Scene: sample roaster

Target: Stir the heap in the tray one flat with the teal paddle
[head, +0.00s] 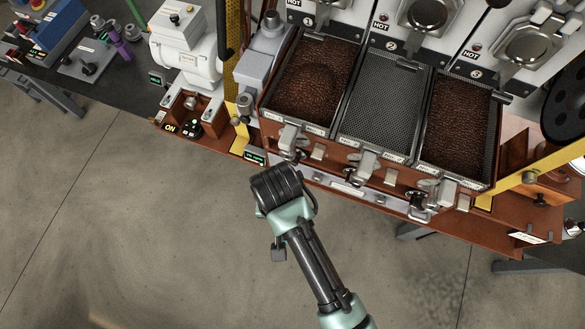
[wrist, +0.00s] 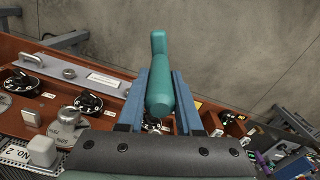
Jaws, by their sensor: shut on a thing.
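Tray one (head: 335,120), the left of three trays under the roaster, holds dark brown beans (head: 312,80). They form a low heap towards the middle, with lower beans around it. My gripper (head: 283,188) is in front of the machine, below and left of tray one in the head view; its fingers are hidden there. In the wrist view my gripper (wrist: 160,95) has its blue fingers shut on the teal paddle (wrist: 160,85).
The middle tray (head: 382,100) is empty mesh, and the right tray (head: 458,122) holds beans. Latches and knobs (head: 366,163) line the front. Yellow posts (head: 236,60) flank the trays. The floor in front is clear.

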